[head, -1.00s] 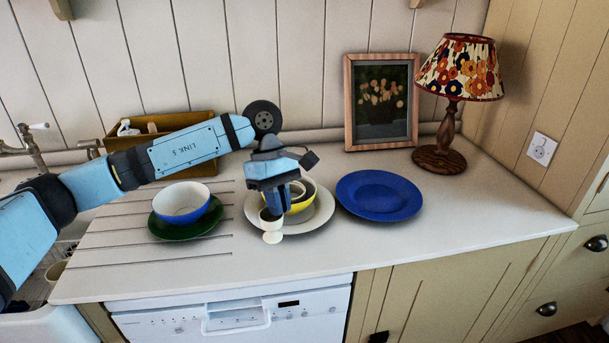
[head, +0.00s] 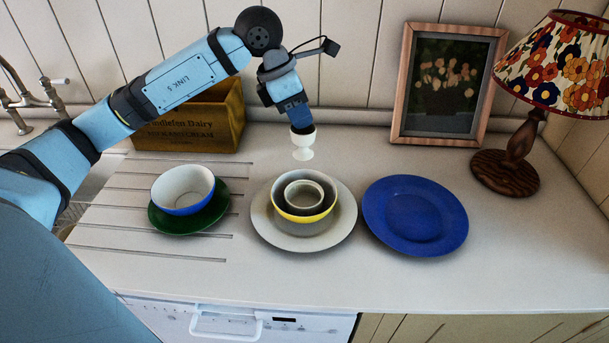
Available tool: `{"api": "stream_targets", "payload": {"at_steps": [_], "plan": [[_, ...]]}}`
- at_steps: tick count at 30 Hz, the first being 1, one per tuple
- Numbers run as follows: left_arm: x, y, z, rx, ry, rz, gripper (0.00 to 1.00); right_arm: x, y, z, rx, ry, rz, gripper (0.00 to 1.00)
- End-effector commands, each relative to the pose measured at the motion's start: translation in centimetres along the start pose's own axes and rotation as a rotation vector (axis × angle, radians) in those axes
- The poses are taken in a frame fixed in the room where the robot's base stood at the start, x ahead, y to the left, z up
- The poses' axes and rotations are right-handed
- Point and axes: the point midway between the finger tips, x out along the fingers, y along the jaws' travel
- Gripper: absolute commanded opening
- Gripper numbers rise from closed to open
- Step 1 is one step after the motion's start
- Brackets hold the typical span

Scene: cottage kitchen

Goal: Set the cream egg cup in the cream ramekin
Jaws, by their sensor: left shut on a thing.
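The cream egg cup (head: 303,142) is held upright in the air by my left gripper (head: 299,124), which is shut on its rim. It shows above and behind the bowls, clear of them. The cream ramekin (head: 304,193) sits inside a yellow-rimmed bowl (head: 331,208), which stands on a cream plate (head: 268,233) on the counter. The ramekin looks empty. My right gripper does not show.
A blue and white bowl (head: 183,188) on a green plate (head: 219,207) is at left. A blue plate (head: 437,227) lies at right. A wooden crate (head: 190,128), a framed picture (head: 449,85) and a lamp (head: 510,158) stand behind.

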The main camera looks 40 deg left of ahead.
Motion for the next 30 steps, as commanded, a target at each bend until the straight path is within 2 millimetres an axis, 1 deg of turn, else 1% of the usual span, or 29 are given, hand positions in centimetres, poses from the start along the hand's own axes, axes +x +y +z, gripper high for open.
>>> {"api": "stream_targets", "payload": {"at_steps": [1, 3, 6, 9, 12, 19, 25, 27, 30], "plan": [[1.4, 0.1, -0.7, -0.003, 0.004, -0.003, 0.0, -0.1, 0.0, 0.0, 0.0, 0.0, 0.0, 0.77], [3.2, 0.2, -1.4, -0.002, 0.004, -0.003, 0.0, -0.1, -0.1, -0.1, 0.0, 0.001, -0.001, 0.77], [5.6, 0.5, -2.4, -0.002, 0.004, -0.004, 0.0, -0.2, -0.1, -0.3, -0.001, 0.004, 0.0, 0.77], [7.5, 0.7, -3.1, 0.0, 0.002, -0.004, 0.0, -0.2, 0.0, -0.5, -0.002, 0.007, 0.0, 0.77], [8.8, 0.8, -3.6, 0.0, 0.001, -0.002, 0.0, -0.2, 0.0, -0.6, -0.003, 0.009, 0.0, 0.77], [10.3, 1.0, -4.3, 0.002, 0.001, -0.002, 0.0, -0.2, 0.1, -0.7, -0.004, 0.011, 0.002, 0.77], [13.0, 1.2, -5.4, 0.001, 0.001, -0.002, 0.0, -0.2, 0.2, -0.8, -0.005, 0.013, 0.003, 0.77], [13.4, 1.3, -5.5, 0.002, 0.0, -0.002, 0.0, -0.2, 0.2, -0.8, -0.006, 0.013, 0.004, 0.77], [13.4, 1.3, -5.5, 0.003, -0.001, -0.001, 0.0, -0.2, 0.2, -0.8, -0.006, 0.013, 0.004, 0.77]]}}
